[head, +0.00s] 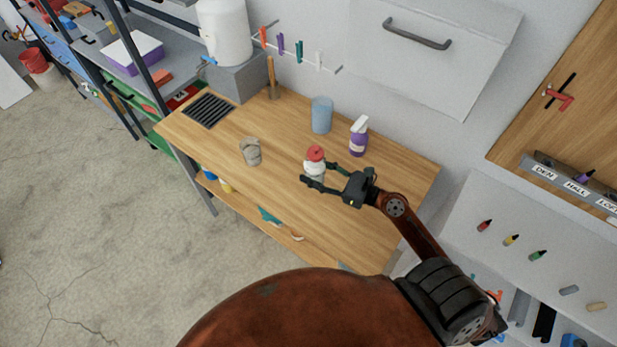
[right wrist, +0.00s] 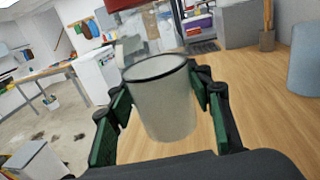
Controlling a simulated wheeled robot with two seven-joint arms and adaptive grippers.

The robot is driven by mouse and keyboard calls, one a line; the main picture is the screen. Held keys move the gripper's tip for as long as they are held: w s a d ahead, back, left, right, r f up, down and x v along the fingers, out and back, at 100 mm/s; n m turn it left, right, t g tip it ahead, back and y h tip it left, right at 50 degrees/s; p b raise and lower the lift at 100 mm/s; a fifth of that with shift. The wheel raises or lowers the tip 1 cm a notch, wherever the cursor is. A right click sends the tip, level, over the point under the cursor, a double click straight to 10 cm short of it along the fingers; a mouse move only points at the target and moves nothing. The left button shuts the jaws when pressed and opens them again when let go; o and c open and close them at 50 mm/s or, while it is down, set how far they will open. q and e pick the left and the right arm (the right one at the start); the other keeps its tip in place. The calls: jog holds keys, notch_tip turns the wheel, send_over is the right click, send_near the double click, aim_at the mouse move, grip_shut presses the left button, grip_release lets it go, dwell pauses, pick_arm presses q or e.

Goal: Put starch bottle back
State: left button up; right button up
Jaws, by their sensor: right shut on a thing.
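My right gripper (head: 322,174) is shut on a white bottle with a red top (head: 314,168). It holds it upright at the wooden counter; I cannot tell if its base touches the wood. No label is readable, so I cannot tell which bottle is the starch. My left gripper is not in view.
The wooden counter (head: 215,150) also bears a blue cup (head: 321,115), a beige cup (head: 250,152) and a dark grate (head: 209,110). A white container (head: 223,32) stands on a grey block at the back. Pegs hang along the wall. The counter's front left is clear.

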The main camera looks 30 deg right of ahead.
jog(key=w+f, duration=0.2)
jog(key=w+f+b, duration=0.1)
jog(key=f, duration=0.1)
jog(key=shift+d+f, duration=0.1)
jog(key=shift+d, duration=0.15)
jog(key=f, duration=0.2)
jog(key=w+f+b, duration=0.1)
jog(key=f, duration=0.1)
jog(key=shift+d+b, duration=0.1)
jog(key=shift+b, duration=0.2)
jog(key=shift+s+f, duration=0.1)
jog(key=o, duration=1)
jog(key=shift+c, duration=0.2)
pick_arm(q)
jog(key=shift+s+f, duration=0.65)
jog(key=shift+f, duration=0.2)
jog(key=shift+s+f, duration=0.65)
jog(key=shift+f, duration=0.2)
pick_arm(e)
jog(key=o, duration=0.4)
jog(key=shift+o, duration=0.2)
